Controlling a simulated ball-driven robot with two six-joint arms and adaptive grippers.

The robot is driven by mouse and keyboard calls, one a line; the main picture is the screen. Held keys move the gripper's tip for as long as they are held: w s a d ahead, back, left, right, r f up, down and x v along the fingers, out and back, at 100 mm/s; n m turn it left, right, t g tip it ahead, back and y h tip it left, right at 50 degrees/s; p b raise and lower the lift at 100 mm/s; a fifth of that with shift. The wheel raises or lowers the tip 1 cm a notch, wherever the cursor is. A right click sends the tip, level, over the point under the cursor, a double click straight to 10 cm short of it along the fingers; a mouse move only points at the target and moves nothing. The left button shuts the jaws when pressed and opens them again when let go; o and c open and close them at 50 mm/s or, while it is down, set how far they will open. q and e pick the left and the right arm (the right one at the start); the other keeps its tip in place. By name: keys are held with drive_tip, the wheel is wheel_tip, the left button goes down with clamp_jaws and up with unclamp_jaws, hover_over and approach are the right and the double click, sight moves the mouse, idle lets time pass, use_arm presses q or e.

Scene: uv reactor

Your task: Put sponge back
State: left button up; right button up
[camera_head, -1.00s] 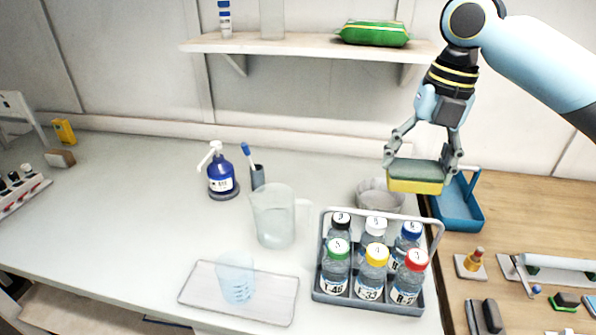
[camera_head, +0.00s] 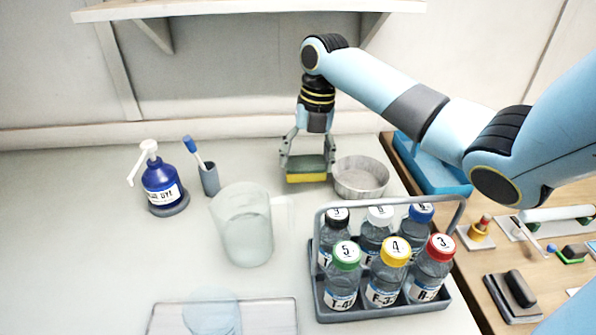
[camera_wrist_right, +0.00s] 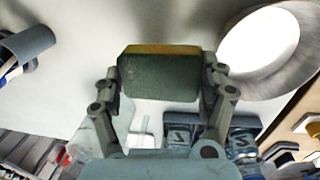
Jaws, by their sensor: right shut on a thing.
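The sponge (camera_head: 306,174), yellow below and dark green on top, is between the fingers of my right gripper (camera_head: 307,165). The gripper is shut on it and points down at the back of the white counter, left of a round grey metal dish (camera_head: 361,178). In the right wrist view the sponge (camera_wrist_right: 160,75) is pinched at both ends by the fingers, and the dish (camera_wrist_right: 262,48) is at the right. Whether the sponge touches the counter, I cannot tell. My left gripper is not in view.
A caddy (camera_head: 385,300) of several capped bottles stands in front of the dish. A clear pitcher (camera_head: 243,225), a blue pump bottle (camera_head: 163,185) and a brush holder (camera_head: 209,180) stand to the left. A blue tray (camera_head: 432,172) lies at the right. Counter between holder and sponge is clear.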

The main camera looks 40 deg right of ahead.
drive_tip(key=w+f, duration=0.1)
drive_tip(key=w, duration=0.1)
drive_tip(key=shift+w+d+f, duration=0.3)
drive_tip(key=shift+w+f, duration=0.05)
drive_tip(key=shift+f, duration=2.05)
drive_tip(key=o, duration=1.3)
drive_tip(key=shift+o, duration=0.2)
wheel_tip(320, 180, up, 8)
drive_tip(key=shift+s+d+f, duration=0.2)
drive_tip(key=shift+s+d, duration=0.15)
drive_tip(key=shift+d, duration=0.05)
